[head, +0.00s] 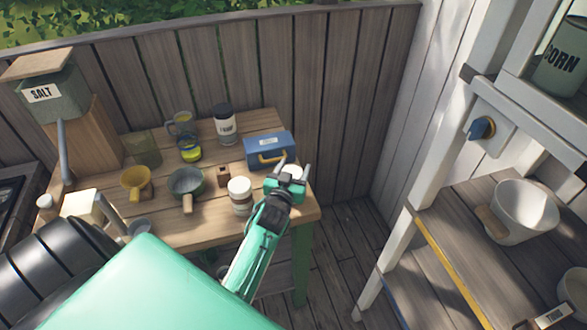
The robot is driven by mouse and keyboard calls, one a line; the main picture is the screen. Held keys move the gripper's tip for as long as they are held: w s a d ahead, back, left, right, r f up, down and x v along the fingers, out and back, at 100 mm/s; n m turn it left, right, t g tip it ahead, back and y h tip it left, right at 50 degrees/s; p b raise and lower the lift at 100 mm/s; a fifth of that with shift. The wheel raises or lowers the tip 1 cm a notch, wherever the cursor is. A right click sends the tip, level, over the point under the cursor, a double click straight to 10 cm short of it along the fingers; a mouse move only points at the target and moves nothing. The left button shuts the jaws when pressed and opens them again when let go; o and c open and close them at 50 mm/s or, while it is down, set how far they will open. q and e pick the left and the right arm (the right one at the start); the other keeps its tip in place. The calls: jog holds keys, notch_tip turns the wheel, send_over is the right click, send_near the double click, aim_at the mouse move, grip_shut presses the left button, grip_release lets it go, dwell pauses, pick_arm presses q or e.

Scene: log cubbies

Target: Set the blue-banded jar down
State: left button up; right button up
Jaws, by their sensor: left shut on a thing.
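My left gripper (293,172) is over the right end of the wooden table, next to the blue box. It is shut on a small white-topped thing, taken as the blue-banded jar (292,171). Only a little of its pale top shows between the fingers. Its band is hidden by the gripper, and I cannot tell whether its base touches the table. A similar white-lidded jar (240,189) stands upright on the table just left of my gripper. My right gripper is not in view.
The wooden table (255,218) also holds a blue box (268,148), a black-lidded jar (224,125), a dark pan (186,184), a yellow cup (135,182) and a small brown block (223,175). A plank fence stands behind. Shelves with a white pot (525,208) are at right.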

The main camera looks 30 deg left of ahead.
pick_arm(q)
jog(key=o, duration=1.5)
jog(key=shift+f, duration=0.1)
jog(key=shift+c, duration=0.2)
jog(key=shift+o, duration=1.2)
jog(key=b+v, duration=0.3)
jog(key=v, duration=0.9)
